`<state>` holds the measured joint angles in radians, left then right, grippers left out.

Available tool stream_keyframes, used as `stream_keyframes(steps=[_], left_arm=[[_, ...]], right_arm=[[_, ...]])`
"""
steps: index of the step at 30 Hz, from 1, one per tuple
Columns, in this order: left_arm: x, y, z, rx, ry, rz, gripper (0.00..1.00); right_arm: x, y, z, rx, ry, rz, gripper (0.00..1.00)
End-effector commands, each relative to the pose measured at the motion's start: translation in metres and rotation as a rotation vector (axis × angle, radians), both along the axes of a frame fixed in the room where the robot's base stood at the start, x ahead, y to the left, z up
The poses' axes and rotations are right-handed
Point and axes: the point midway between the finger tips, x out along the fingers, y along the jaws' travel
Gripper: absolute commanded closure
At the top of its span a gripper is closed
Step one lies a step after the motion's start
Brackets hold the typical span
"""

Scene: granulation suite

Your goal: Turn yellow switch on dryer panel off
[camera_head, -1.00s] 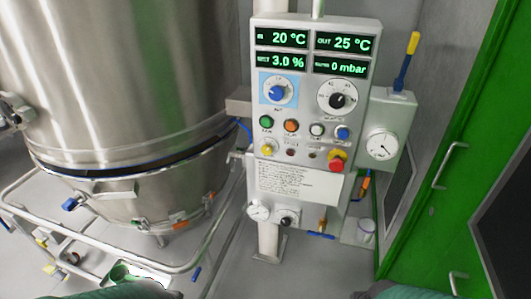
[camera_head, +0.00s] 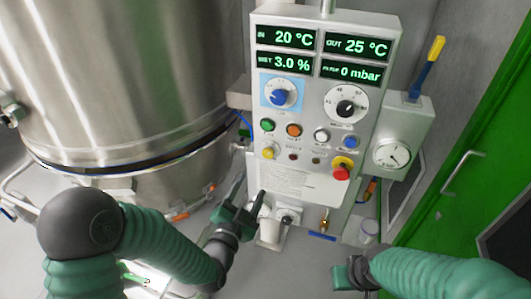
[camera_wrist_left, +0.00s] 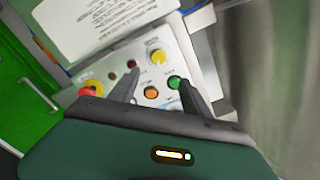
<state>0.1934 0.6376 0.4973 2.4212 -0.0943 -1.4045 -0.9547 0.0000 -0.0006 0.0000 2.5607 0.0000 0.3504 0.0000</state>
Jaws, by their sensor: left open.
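The grey dryer panel (camera_head: 300,185) stands upright right of the steel vessel. Its yellow switch (camera_head: 269,151) is a small round knob at the panel's lower left, under the green button (camera_head: 267,125). My left gripper (camera_head: 250,191) is open and empty, below the yellow switch and apart from it. In the left wrist view, where the panel looks inverted, the yellow switch (camera_wrist_left: 157,57) lies just beyond the gap between the open fingers (camera_wrist_left: 158,77). My right gripper (camera_head: 352,274) is low, right of the panel's foot; its jaws do not show clearly.
A red emergency knob on a yellow ring (camera_head: 341,169) sits on the panel's lower right. Orange (camera_head: 294,130), white and blue buttons fill the row above. The steel vessel (camera_head: 130,80) stands left, close to my left arm. A green door (camera_head: 480,160) is at the right.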

Motion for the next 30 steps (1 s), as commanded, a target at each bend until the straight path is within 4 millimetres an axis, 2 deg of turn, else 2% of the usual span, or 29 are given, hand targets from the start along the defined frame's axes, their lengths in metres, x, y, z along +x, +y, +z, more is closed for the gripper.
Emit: stream_keyframes(steps=[3,9,15,19,26,27,30], left_arm=[[0.032,-0.012,0.002,-0.002,0.002,0.0,0.44],[0.081,-0.028,0.003,-0.003,0.002,0.001,0.44],[0.118,-0.04,0.002,-0.001,0.003,0.0,0.44],[0.128,-0.043,0.001,0.0,0.002,-0.001,0.44],[0.13,-0.044,0.0,0.001,0.003,0.0,0.44],[0.13,-0.044,0.0,0.001,0.003,0.0,0.45],[0.13,-0.044,0.001,0.001,0.003,0.0,0.58]], right_arm=[[0.0,0.0,0.009,0.0,0.0,0.0,0.6],[0.0,0.0,0.018,0.0,-0.001,0.0,0.6],[0.0,0.0,0.024,0.0,-0.001,0.0,0.6],[0.0,0.0,0.025,0.0,0.0,0.0,0.6],[0.0,0.0,0.024,0.0,0.0,0.0,0.6],[0.0,0.0,0.024,0.0,0.0,0.0,0.6],[0.0,0.0,0.024,0.0,0.0,0.0,0.6]])
